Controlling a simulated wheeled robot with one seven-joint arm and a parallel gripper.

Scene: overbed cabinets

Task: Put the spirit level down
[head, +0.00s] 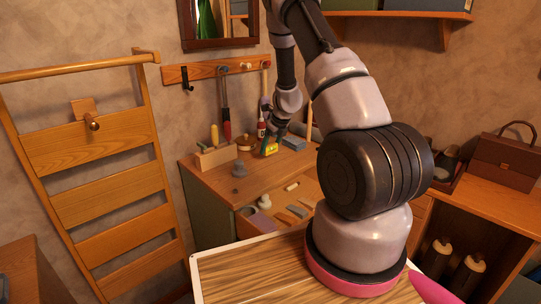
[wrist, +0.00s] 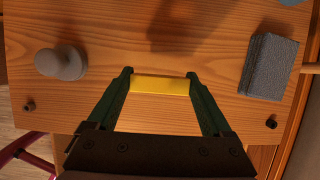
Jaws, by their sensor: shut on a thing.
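The spirit level is a short yellow bar (wrist: 161,85) in the wrist view. My gripper (wrist: 160,77) has dark green fingers, one at each end of the bar, and is shut on it. In the head view the yellow level (head: 271,150) and my gripper (head: 269,143) show small over the wooden cabinet top (head: 218,178). The cabinet top (wrist: 155,55) fills most of the wrist view beneath the level. I cannot tell whether the level touches the wood.
In the wrist view a grey rounded object (wrist: 62,62) stands left and a grey block (wrist: 268,66) right; the wood between is clear. In the head view a wooden box (head: 215,156) stands left of my gripper. An open drawer (head: 278,210) holding several items is below the top.

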